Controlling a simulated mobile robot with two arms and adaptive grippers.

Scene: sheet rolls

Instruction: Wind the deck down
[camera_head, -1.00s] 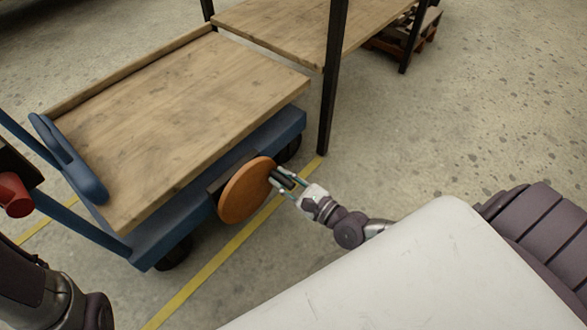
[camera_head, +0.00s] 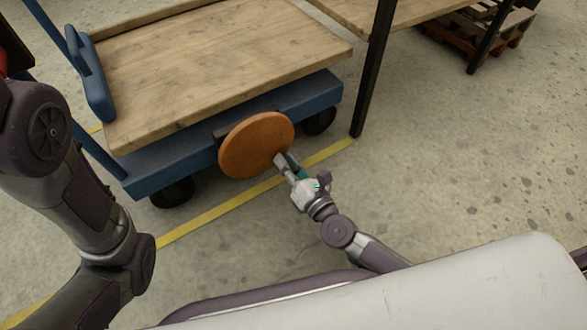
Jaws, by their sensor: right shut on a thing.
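The cart's wooden deck (camera_head: 205,68) sits on a blue frame (camera_head: 185,155) with dark wheels. An orange round handwheel (camera_head: 256,146) is mounted on the near side of the frame. My right gripper (camera_head: 284,163) is at the wheel's lower right edge, shut on the wheel's handle, which is mostly hidden by the fingers. My left arm comes in at the left, in front of the cart's corner. Its gripper is out of view.
A wooden table (camera_head: 385,12) with dark legs stands beside the deck at the upper right. A pallet (camera_head: 485,35) lies beyond it. A yellow floor line (camera_head: 225,207) runs below the cart. The floor at right is clear.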

